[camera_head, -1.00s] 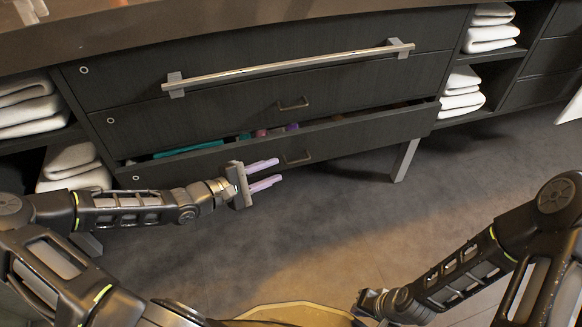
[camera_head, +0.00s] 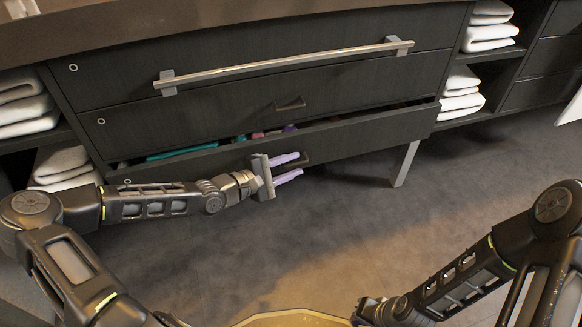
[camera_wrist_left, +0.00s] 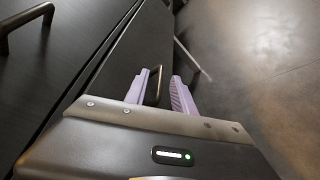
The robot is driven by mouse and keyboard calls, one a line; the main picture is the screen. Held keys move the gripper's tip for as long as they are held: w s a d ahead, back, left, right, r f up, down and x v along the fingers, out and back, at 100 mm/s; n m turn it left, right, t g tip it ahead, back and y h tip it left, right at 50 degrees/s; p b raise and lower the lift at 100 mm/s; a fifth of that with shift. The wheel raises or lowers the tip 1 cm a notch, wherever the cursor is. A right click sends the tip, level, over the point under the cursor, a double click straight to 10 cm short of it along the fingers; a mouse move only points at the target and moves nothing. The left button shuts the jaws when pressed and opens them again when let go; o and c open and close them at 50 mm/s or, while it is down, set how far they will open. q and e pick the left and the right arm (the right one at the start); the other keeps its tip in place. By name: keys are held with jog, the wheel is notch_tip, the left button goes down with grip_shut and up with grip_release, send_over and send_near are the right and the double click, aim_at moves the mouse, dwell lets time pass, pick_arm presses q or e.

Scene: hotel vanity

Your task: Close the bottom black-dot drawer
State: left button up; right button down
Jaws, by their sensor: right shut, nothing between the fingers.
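The bottom drawer (camera_head: 370,138) of the dark vanity is partly open, with a narrow gap along its top edge. A small round mark (camera_head: 127,181) shows at its left end. Its handle (camera_head: 305,160) is partly hidden by my left gripper (camera_head: 293,167). The left gripper is open at the drawer front. In the left wrist view, the handle (camera_wrist_left: 154,87) shows between the two lilac fingers (camera_wrist_left: 158,85) near their tips; I cannot tell whether they touch it. My right gripper (camera_head: 364,308) is shut and empty, low in the picture and away from the vanity.
Above are the closed middle drawer (camera_head: 200,112) with a small handle and the top drawer (camera_head: 110,85) with a long bar (camera_head: 290,63). Coloured items (camera_head: 180,152) lie inside the bottom drawer. White towels (camera_head: 62,162) fill side shelves. A vanity leg (camera_head: 405,163) stands at right; the floor is clear.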

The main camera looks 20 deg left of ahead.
pick_arm(q)
grip_shut()
dwell(1.4)
